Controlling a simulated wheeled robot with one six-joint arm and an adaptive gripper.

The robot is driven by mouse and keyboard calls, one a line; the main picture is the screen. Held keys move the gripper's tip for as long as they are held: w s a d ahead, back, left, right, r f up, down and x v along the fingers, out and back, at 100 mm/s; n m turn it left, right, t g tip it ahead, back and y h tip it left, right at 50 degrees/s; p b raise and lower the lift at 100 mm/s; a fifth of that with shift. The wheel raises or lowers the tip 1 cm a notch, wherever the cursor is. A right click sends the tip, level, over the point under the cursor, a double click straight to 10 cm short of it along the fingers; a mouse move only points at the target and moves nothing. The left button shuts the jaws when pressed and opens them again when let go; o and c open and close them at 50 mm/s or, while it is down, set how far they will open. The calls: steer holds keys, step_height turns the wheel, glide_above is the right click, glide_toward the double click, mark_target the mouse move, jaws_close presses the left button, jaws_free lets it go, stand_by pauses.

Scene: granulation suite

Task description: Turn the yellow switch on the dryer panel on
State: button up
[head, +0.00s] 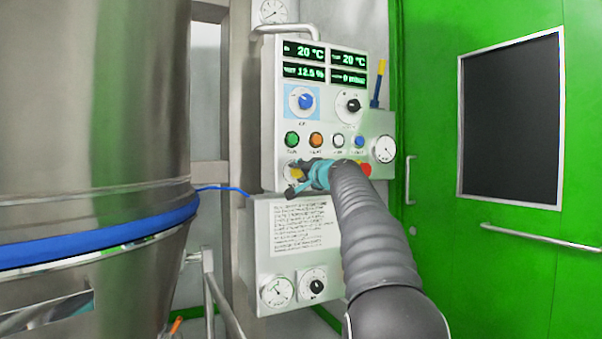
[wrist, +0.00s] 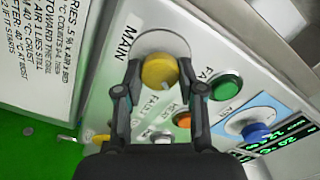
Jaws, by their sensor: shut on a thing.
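The dryer panel (head: 268,110) is a light grey box with displays, dials and a row of push buttons. The yellow switch (wrist: 158,72) is a round knob on a pale disc, marked MAIN, at the panel's lower left; it shows partly in the head view (head: 294,174) behind my gripper. My gripper (head: 300,178) reaches the panel from the front. In the wrist view my gripper (wrist: 156,76) has a finger on each side of the yellow knob, shut on it.
Close by are a green button (head: 292,139), an orange button (head: 316,140), a white button and a blue button (head: 359,141). A red knob (head: 366,168) is to the right. A large steel vessel (head: 95,100) fills the left. A green door (head: 500,250) is at right.

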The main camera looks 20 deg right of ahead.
steer(key=o, duration=1.1)
steer(key=shift+o, duration=0.2)
steer(key=s, duration=1.2)
steer(key=shift+d, duration=0.2)
